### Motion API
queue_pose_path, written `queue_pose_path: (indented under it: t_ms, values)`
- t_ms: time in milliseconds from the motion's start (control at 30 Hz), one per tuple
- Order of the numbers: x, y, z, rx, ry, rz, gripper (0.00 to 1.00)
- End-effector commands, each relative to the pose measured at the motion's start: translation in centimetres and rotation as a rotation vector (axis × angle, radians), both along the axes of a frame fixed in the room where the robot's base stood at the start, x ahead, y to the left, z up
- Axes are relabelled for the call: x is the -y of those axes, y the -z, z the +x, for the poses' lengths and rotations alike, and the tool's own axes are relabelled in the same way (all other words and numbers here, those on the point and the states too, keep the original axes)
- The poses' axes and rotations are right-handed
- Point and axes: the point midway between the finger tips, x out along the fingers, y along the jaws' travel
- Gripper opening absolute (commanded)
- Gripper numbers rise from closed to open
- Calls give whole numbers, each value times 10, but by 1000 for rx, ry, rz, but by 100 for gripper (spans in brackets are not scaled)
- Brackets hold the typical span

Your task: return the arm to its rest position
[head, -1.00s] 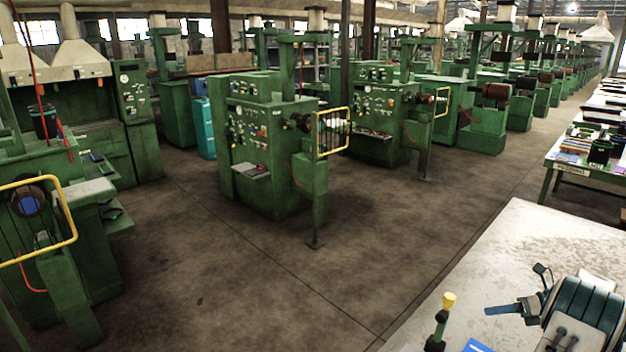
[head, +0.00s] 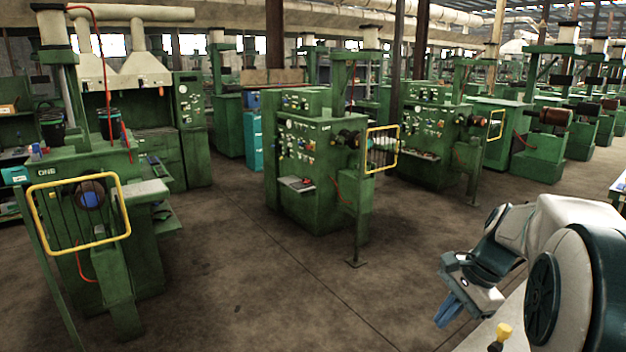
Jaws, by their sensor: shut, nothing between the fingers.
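My arm shows at the lower right in the head view, with white and dark teal links bent at the joints. My gripper (head: 453,309) is at its left end. Its blue fingers point down and are shut with nothing between them. It hangs in front of open floor, clear of the machines. The near arm link hides part of what lies behind it at the right.
A light bench top (head: 480,334) with a yellow-knobbed stick (head: 501,334) lies under my arm. Green machines with yellow guard frames stand at the left (head: 78,212) and middle (head: 381,148). Brown floor (head: 260,290) between them is clear.

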Motion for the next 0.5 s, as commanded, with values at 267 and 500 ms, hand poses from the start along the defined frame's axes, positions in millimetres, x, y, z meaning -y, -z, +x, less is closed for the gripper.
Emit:
queue_pose_path:
  t_ms: [267,500]
  values:
    - [-64,-8,-68,182,-474,-238,0]
    - [-94,3,-125,329,-878,-432,0]
